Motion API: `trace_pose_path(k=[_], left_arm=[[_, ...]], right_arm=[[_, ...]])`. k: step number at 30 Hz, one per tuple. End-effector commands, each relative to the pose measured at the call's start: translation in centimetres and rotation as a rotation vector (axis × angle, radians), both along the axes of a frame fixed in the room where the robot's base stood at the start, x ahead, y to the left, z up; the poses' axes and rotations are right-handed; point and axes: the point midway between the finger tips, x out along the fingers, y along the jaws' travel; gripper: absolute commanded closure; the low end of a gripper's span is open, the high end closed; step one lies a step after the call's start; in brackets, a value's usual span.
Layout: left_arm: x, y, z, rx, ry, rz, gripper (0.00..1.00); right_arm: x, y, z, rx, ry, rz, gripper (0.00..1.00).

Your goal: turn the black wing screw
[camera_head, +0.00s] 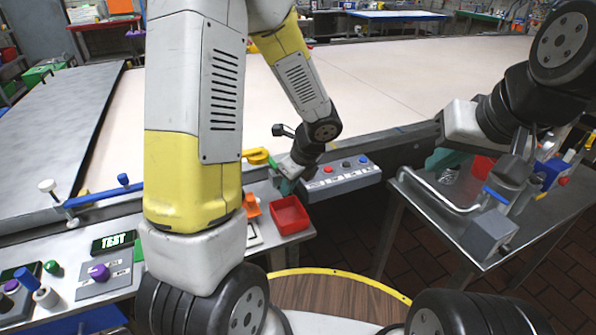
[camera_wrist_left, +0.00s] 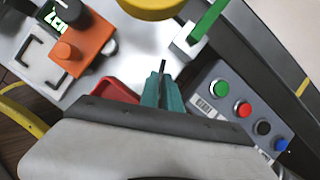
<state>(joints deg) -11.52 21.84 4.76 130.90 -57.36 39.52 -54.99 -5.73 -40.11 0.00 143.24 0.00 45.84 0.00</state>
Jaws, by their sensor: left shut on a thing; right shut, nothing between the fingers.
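My left gripper (camera_head: 285,186) points down over the left bench, just beyond a red tray. In the left wrist view its teal fingers (camera_wrist_left: 162,88) are closed together on a thin upright black piece, which looks like a wing of the black wing screw (camera_wrist_left: 163,65). The rest of the screw is hidden by the fingers, and I cannot tell how far it is turned. The screw does not show clearly in the head view. My right gripper (camera_head: 440,158) is shut and empty over the right metal table; its fingertips are partly hidden.
The red tray (camera_head: 290,216) and an orange block (camera_wrist_left: 92,52) with knobs lie close by. A button box (camera_head: 340,181) with coloured buttons stands right of my left gripper. A white block with a green lever (camera_wrist_left: 207,20) and a yellow part (camera_head: 258,156) are near it.

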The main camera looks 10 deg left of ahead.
Motion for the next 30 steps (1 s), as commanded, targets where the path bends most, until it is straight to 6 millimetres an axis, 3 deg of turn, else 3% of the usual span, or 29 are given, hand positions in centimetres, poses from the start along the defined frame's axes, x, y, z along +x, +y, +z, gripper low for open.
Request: trace_pose_path(k=[10,12,14,23,30], left_arm=[[0.1,0.0,0.0,0.001,-0.001,-0.001,1.00],[0.1,0.0,0.0,0.000,-0.001,0.000,0.79],[0.0,0.0,0.0,0.000,-0.001,0.000,0.71],[0.0,0.0,0.1,0.000,-0.001,0.000,0.71],[-0.4,-1.0,2.9,-0.001,-0.006,0.000,0.71]], right_arm=[[0.0,0.0,0.0,0.000,0.000,0.000,1.00],[0.0,0.0,0.0,0.000,0.000,0.000,1.00],[0.0,0.0,0.0,0.000,0.000,0.000,1.00],[0.0,0.0,0.0,0.000,0.000,0.000,1.00],[0.0,0.0,0.0,0.000,0.000,0.000,1.00]])
